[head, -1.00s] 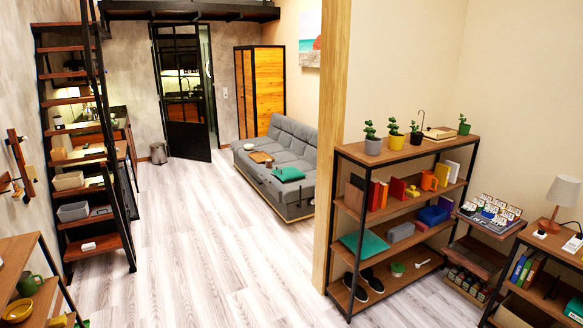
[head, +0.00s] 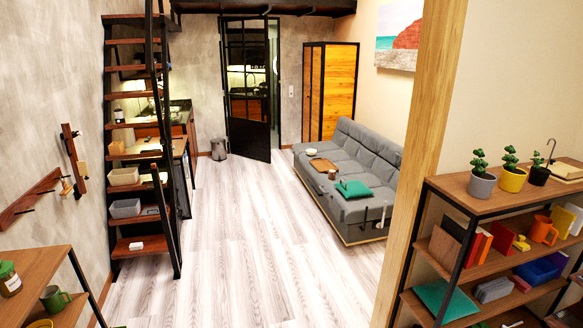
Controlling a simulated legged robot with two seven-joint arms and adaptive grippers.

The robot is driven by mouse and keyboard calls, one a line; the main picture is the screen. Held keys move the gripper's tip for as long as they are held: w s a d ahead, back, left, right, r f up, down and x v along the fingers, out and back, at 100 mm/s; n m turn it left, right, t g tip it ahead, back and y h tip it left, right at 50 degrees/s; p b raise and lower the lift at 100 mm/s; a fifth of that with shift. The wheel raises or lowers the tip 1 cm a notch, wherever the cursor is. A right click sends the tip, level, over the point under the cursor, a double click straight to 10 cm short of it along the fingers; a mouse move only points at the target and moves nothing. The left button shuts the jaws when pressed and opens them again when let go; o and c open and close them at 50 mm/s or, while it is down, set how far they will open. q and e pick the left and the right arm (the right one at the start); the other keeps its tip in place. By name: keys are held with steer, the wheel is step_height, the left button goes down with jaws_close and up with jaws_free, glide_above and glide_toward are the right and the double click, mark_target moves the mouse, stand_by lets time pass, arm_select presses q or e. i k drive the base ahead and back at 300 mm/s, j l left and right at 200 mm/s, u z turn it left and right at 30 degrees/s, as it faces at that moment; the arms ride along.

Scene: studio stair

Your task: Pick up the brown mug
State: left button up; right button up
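A small brownish object (head: 332,174) stands on the grey sofa (head: 360,150), beside a green cushion (head: 354,189). It may be the brown mug, but it is too small to be sure. A wooden tray (head: 322,163) lies on the sofa just behind it. An orange mug (head: 543,230) is on the right shelf unit, and a green mug (head: 54,298) is on the left shelf unit. Neither of my grippers is in view.
The pale wood floor (head: 240,250) is clear down the middle to the sofa. A wooden post (head: 430,130) and the right shelf unit (head: 480,200) bound the right side. A steep stair (head: 140,200) and the left shelf unit (head: 45,260) bound the left.

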mark_target(332, 176)
steer(key=i+l+u, duration=0.1)
steer(key=i+u, duration=0.35)
steer(key=i, duration=1.4)
steer(key=i+z, duration=0.2)
steer(key=i, duration=0.55)
steer(key=i+z, duration=0.2)
steer(key=i, duration=0.55)
steer(key=i+j+z, duration=0.25)
steer(key=i, duration=1.4)
steer(key=i+u, duration=0.1)
steer(key=i, duration=0.9)
steer(key=l, duration=0.1)
